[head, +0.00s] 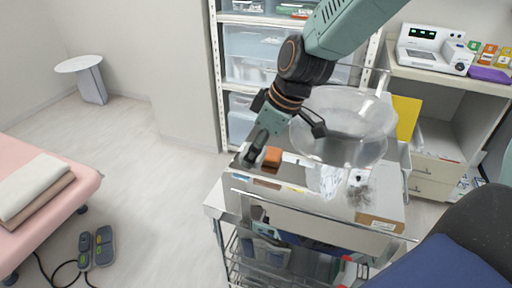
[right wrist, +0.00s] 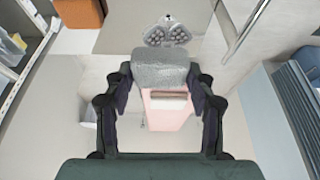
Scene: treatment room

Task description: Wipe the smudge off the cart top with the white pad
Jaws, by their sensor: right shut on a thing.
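My right gripper (head: 256,152) comes down from above at the left end of the shiny cart top (head: 300,180). It is shut on the white pad, which shows pale grey between the fingertips in the right wrist view (right wrist: 160,69). In the head view the pad is mostly hidden by the fingers, and I cannot tell whether it touches the cart top. A dark speckled smudge (head: 359,192) lies on the cart top, right of the gripper. An orange block (head: 272,156) is close beside the gripper; an orange thing also shows in the right wrist view (right wrist: 80,12). My left gripper is out of view.
A large clear bowl-shaped thing (head: 345,120) overlaps the far part of the cart. A rail (head: 325,215) runs along the cart's near side. A small box (head: 380,222) sits at the near right corner. Shelves with bins (head: 252,55) stand behind; a pink bed (head: 60,200) is left.

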